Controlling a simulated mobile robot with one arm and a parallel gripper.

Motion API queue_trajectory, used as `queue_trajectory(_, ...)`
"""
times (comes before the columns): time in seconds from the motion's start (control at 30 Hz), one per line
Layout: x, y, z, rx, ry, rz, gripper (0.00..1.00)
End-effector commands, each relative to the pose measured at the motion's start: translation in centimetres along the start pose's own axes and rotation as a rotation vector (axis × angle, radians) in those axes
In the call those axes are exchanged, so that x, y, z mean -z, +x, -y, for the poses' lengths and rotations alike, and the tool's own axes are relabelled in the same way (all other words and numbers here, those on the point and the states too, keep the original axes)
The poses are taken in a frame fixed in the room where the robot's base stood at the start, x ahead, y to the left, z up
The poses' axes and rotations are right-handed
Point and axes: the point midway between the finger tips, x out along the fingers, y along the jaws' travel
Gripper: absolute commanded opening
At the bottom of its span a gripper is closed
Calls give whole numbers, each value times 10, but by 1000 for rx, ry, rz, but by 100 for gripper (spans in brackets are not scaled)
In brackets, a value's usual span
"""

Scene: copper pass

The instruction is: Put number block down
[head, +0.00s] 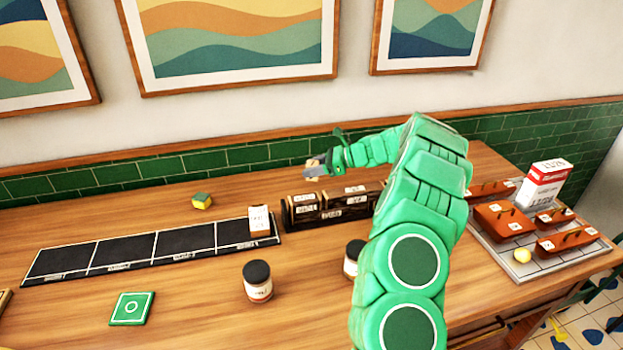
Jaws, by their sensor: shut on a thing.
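My green arm reaches over the table toward the back wall. My gripper (316,168) is shut on a small block, the number block (312,178), of which only a pale tan bit shows at the fingertips; its number cannot be read. It is above the back of the table, behind the dark wooden rack (322,220). A long black strip (128,252) divided into squares by white lines lies at left. A white block (259,220) stands on its right-end square.
A yellow-green cube (202,201) sits behind the strip. A dark-lidded jar (258,281) and a green coaster (132,308) are in front, with another jar (352,258) partly behind my arm. A grey tray (497,254) with brown pieces and a red-white box (541,185) are at right.

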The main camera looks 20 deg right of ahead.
Motion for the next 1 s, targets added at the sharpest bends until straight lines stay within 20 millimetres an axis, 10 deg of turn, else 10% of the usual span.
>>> queue_trajectory(1.0,51,28,21,-1,0,0,16)
